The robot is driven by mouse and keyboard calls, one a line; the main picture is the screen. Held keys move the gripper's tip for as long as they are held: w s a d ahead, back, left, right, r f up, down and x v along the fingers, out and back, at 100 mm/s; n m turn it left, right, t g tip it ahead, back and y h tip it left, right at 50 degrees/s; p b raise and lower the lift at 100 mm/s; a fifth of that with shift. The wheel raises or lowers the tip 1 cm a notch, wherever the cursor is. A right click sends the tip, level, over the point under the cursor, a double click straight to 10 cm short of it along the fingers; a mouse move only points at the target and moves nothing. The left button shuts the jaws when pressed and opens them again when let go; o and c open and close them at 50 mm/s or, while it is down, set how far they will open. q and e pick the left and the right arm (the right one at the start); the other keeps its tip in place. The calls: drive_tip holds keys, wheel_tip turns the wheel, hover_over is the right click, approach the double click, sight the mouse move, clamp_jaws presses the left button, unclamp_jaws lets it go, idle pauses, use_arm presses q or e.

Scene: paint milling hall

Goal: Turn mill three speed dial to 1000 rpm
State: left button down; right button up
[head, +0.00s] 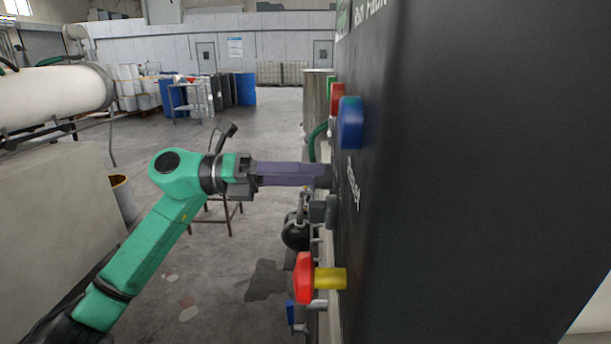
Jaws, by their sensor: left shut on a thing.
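The dark control panel (470,180) fills the right side of the head view, seen almost edge-on. My left gripper (325,176) reaches in from the left, its long fingers level and their tips at the panel face. It is shut on a small grey dial at the panel, mostly hidden by the fingertips. The dial's scale and pointer cannot be read from this angle. My right gripper is not in view.
Above the fingertips, a blue button (350,123) and a red button (337,98) stick out. Below are a grey knob (331,209) and a red mushroom button (303,277) on a yellow base. A stool (217,212) stands behind my left arm.

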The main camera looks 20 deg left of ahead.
use_arm(q)
drive_tip(key=shift+c, duration=1.7)
unclamp_jaws()
drive_tip(key=shift+a, duration=0.1)
drive_tip(key=b+v, duration=0.2)
drive_tip(key=v, duration=1.2)
drive_tip(key=shift+a, duration=0.2)
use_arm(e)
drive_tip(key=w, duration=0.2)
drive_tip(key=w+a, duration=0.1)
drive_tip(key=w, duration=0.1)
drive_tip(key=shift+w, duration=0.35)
use_arm(q)
drive_tip(key=shift+s+f, duration=0.1)
